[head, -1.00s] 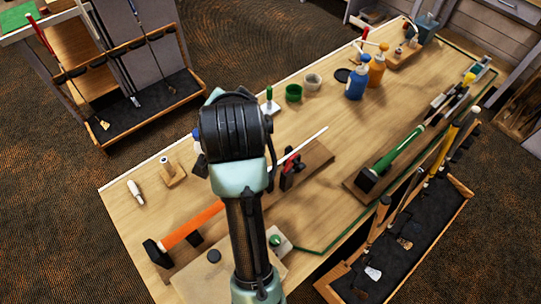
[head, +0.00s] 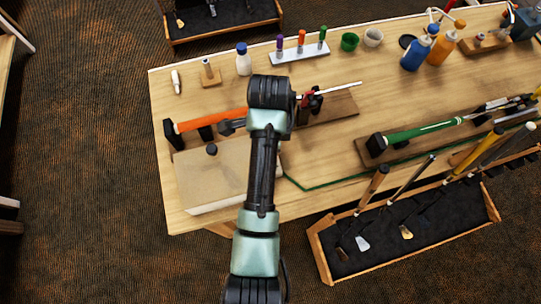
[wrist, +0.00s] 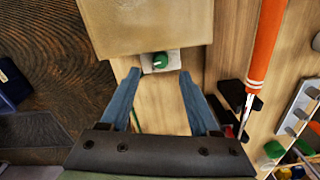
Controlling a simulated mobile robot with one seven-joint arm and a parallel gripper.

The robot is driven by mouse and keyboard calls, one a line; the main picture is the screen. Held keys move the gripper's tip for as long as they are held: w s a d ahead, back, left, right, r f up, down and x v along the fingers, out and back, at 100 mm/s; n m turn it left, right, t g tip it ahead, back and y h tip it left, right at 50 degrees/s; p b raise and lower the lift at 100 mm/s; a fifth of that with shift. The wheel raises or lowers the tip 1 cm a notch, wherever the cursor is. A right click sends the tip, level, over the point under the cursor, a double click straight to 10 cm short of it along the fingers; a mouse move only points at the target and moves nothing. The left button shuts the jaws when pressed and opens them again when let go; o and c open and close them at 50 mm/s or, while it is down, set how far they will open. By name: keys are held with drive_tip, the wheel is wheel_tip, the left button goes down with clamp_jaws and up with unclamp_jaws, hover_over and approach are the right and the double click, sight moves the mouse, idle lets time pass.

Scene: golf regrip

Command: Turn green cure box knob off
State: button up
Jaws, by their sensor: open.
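The cure box (head: 212,180) is a beige, flat-topped box at the near left of the workbench in the head view. It also shows at the top of the wrist view (wrist: 145,25). Its green knob (wrist: 161,59) sits on a pale plate at the box's edge; in the head view my arm hides the knob. My gripper (wrist: 160,76) has two blue fingers spread apart, with nothing between them. The knob appears just beyond the fingertips, roughly centred between them. I cannot tell the height gap, but no contact shows.
An orange-shafted club (head: 212,120) rests in dark holders by the box, and shows right of my fingers in the wrist view. A green-gripped club (head: 425,130) lies farther right. A white bottle (head: 243,60) and a rack of coloured handles (head: 300,52) stand behind.

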wheel_tip(320, 180, down, 6)
drive_tip(key=shift+r+p, duration=0.15)
drive_tip(key=shift+p, duration=0.15)
clamp_jaws()
